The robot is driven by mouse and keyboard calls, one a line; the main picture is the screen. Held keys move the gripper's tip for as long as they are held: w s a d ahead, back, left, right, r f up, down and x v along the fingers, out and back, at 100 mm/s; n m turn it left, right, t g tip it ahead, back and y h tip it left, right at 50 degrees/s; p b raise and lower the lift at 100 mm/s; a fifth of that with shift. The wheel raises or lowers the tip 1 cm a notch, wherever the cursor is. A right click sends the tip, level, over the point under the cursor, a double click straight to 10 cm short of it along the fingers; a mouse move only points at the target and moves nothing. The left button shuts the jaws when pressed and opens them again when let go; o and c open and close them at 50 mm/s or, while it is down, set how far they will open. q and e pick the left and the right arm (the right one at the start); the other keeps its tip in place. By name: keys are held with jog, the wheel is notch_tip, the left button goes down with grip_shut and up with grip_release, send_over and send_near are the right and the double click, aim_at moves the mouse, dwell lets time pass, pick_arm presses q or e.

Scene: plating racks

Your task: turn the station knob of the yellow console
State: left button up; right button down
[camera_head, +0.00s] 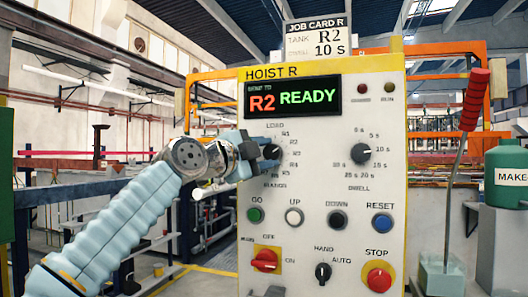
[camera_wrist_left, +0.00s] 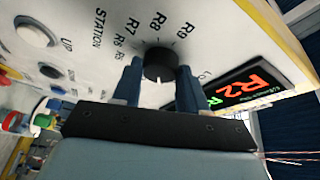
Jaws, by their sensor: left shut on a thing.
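The yellow console (camera_head: 322,122) has a pale front panel with yellow edging and the label HOIST R. Its black station knob (camera_head: 271,152) sits at the upper left of the panel, ringed by position labels. My left gripper (camera_head: 258,152) reaches it from the left. In the left wrist view the knob (camera_wrist_left: 160,62) stands between the two blue fingers of my left gripper (camera_wrist_left: 159,74), which is shut on it. The knob's pointer mark is hard to make out. The display (camera_head: 292,97) reads R2 READY. My right gripper is out of view.
The job card (camera_head: 316,38) above reads tank R2, 10 s. The dwell knob (camera_head: 361,153) is to the right. Below are push buttons, a red rotary switch (camera_head: 264,260) and a red STOP button (camera_head: 379,280). A red-handled tool (camera_head: 475,100) stands right of the console.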

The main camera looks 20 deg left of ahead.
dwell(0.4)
pick_arm(q)
jog(key=o, duration=1.1)
jog(key=shift+c, duration=0.2)
jog(key=shift+s, duration=0.1)
jog(key=shift+s+a+f+b, duration=0.15)
jog(key=shift+s+a+b, duration=0.05)
jog(key=shift+s+b, duration=0.1)
jog(key=r+b+v, duration=0.1)
jog(key=b+v, duration=0.4)
jog(key=v, duration=0.8)
jog(key=shift+f, duration=0.4)
